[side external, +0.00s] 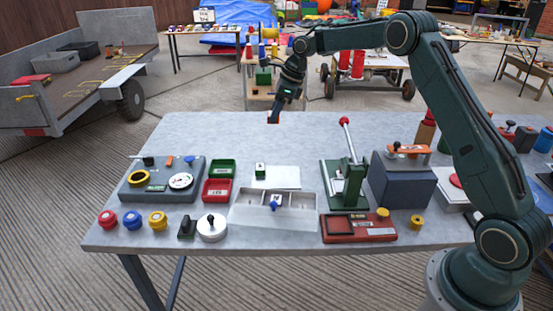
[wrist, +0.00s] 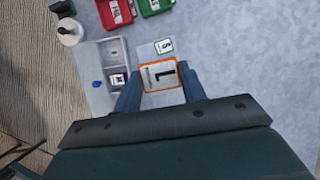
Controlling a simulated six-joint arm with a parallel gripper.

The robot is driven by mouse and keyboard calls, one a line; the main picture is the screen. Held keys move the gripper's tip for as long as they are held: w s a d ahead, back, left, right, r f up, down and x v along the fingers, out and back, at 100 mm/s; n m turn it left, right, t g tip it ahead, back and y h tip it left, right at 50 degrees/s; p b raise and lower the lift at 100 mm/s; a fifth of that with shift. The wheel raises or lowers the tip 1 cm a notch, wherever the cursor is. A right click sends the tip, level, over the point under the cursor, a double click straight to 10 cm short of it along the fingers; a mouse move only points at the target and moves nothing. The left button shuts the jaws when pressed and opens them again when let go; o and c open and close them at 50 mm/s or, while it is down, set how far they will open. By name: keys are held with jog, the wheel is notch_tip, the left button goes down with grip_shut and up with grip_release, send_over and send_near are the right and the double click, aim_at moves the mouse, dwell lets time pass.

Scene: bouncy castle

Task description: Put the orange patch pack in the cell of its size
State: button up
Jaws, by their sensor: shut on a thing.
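My gripper (side external: 274,113) is raised above the far part of the table, its fingers pointing down. The pack shows only as a small dark reddish piece under the fingers in the side view (side external: 273,120). The grey sorting tray (side external: 243,218) stands near the table's front with several cells.
A green "S" pack (side external: 260,171) sits on a white plate (side external: 285,178) behind the tray. Red (side external: 217,190) and green (side external: 220,168) bins stand left, a green lever press (side external: 346,185) right. A blue knob (side external: 275,206) shows at the tray. The table's far part is clear.

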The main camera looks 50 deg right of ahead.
aim_at(269, 113)
jog(key=shift+r, duration=0.1)
jog(key=shift+r, duration=1.9)
jog(key=s+a+f+n+g, duration=0.2)
jog(key=s+f+n, duration=0.3)
jog(key=f, duration=0.1)
jog(key=s+a+f+n+g, duration=0.1)
jog(key=s+f+n+g, duration=0.1)
jog(key=s+f+n, duration=0.3)
jog(key=s+a+f+n+g, duration=0.2)
jog(key=s+f+n, duration=0.4)
jog(key=s+n, duration=0.1)
jog(key=shift+a+f, duration=0.3)
jog(key=shift+f+y, duration=0.2)
jog(key=shift+y, duration=0.1)
jog(key=shift+f, duration=1.55)
